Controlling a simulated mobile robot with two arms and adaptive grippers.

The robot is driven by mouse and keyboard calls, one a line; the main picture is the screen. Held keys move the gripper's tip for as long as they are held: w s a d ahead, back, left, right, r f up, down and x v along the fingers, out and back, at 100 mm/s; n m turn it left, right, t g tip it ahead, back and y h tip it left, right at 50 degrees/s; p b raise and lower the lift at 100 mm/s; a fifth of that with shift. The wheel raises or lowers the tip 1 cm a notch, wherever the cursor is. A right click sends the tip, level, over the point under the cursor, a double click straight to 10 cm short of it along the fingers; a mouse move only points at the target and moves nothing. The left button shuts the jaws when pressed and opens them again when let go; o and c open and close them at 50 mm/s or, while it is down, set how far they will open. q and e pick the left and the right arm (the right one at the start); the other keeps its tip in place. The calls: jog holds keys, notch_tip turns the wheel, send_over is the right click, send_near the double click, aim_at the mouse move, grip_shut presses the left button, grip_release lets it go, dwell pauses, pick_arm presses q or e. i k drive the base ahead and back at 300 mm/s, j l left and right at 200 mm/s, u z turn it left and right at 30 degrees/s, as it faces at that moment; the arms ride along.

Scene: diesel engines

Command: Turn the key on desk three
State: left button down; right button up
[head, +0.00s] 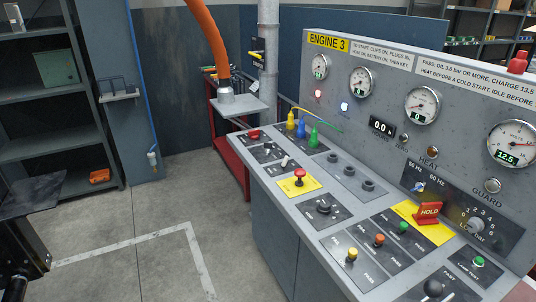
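Desk three is a grey console (262,181) with an upright panel labelled ENGINE 3 (328,41). Its sloping top holds several dark plates with controls. A black rotary control (324,207) sits on a plate in the middle of the top. A small pale switch or key-like piece (285,161) stands on a plate farther back. I cannot tell for sure which control is the key. A red mushroom button (299,173) stands on a yellow plate. A red HOLD tag (428,213) stands over another yellow plate. I make out neither gripper in view, and nothing touches the controls.
An orange hose (208,38) hangs to a fitting on a small grey shelf behind the desk. Yellow, blue and green plugs (302,128) stand at the desk's far end. Shelving (55,100) is at left. A dark structure (30,196) fills the lower left. Floor (130,225) between is clear.

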aim_at(268, 145)
jog(key=i+j+z, duration=0.3)
jog(key=i+j, duration=0.15)
jog(key=i, duration=0.3)
jog(key=i+j+z, duration=0.25)
jog(key=i+j, duration=0.4)
